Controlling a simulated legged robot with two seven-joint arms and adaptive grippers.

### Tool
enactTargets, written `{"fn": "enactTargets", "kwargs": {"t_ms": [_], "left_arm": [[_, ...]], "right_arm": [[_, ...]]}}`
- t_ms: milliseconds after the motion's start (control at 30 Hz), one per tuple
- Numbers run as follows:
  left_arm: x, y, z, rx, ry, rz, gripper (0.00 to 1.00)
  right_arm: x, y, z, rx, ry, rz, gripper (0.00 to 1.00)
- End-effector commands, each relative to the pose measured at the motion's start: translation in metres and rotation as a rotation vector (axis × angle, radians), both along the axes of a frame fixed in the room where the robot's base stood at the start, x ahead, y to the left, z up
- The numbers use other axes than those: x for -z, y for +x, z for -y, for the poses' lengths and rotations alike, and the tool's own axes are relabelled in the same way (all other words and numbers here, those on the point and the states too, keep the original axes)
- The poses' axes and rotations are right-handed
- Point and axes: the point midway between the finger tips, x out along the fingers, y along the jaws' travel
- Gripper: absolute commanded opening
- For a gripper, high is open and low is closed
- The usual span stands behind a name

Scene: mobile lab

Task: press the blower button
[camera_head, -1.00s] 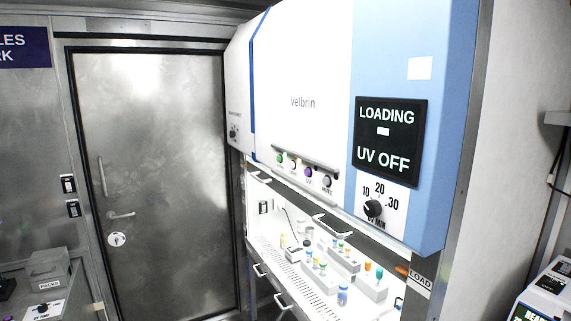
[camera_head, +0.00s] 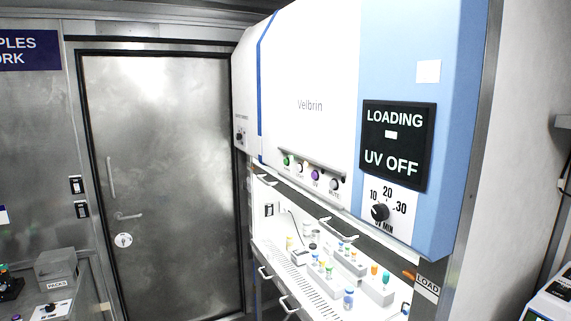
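A white and blue cabinet marked Velbrin (camera_head: 310,135) fills the middle and right of the head view. A row of round buttons runs along its lower front: a green button (camera_head: 287,160) at the left end, a pale button (camera_head: 299,167), a purple button (camera_head: 315,175) and a grey button (camera_head: 333,184) at the right end. Their labels are too small to read surely, so I cannot tell which is the blower button. A black display (camera_head: 396,145) on the right reads LOADING and UV OFF. Neither of my grippers is in view.
A timer dial (camera_head: 380,212) sits below the display. Under the buttons, the open work area holds racks and vials (camera_head: 349,298), with a handle (camera_head: 338,231) across the front. A closed metal door (camera_head: 160,190) stands left. A grey box (camera_head: 55,268) sits at lower left.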

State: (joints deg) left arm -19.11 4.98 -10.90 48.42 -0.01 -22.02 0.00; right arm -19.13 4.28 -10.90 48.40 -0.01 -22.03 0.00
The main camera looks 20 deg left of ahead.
Motion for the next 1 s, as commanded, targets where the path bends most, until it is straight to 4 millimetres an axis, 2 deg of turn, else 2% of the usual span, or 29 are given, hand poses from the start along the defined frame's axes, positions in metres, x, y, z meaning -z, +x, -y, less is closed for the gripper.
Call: {"fn": "enactTargets", "kwargs": {"t_ms": [500, 767, 1000], "left_arm": [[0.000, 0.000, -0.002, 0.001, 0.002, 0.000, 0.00], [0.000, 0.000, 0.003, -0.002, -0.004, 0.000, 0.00], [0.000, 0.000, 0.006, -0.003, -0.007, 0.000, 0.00]], "right_arm": [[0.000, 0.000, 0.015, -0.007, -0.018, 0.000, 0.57], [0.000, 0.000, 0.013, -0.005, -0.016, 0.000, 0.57], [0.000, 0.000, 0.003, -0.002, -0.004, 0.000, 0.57]]}}
